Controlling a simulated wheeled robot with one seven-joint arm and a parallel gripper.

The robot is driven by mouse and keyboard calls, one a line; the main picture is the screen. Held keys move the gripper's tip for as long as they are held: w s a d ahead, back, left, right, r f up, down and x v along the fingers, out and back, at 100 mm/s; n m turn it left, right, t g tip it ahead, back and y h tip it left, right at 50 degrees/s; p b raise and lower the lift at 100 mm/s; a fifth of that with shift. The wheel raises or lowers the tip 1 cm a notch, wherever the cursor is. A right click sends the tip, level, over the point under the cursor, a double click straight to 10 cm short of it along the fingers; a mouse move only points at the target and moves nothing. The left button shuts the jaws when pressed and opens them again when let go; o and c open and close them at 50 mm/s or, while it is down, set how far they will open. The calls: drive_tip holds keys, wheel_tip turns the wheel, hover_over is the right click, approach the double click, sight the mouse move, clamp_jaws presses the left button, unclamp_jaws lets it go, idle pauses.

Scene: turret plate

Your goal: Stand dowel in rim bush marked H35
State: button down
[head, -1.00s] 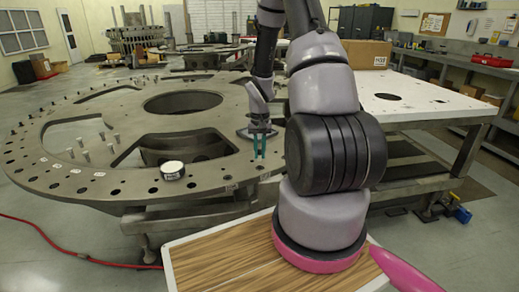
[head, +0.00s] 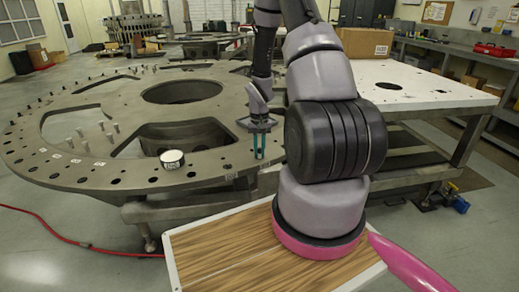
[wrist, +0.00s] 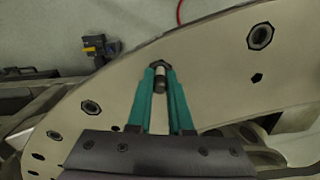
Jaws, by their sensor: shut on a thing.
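My gripper (head: 259,156) has two teal fingers pointing down over the near right part of the big grey turret plate's rim (head: 120,178). In the wrist view my gripper (wrist: 160,72) is shut on a short grey dowel (wrist: 160,83), whose end shows between the fingertips. A dark hexagonal bush (wrist: 160,63) shows right at the dowel's end, partly covered by it. I cannot tell whether the dowel is above the bush or in it. Other bushes (wrist: 260,36) and (wrist: 90,107) sit along the rim. The small rim labels are too small to read, so H35 is not identifiable.
Several pegs (head: 84,145) stand upright farther left. Large cutouts open the plate. A white-topped table (head: 430,95) adjoins at right. A red cable (head: 60,235) lies on the floor.

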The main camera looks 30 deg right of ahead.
idle(0.4)
drive_tip(key=c, duration=0.8)
unclamp_jaws()
drive_tip(key=shift+o, duration=0.2)
wheel_tip(320, 180, up, 11)
drive_tip(key=shift+f, duration=0.15)
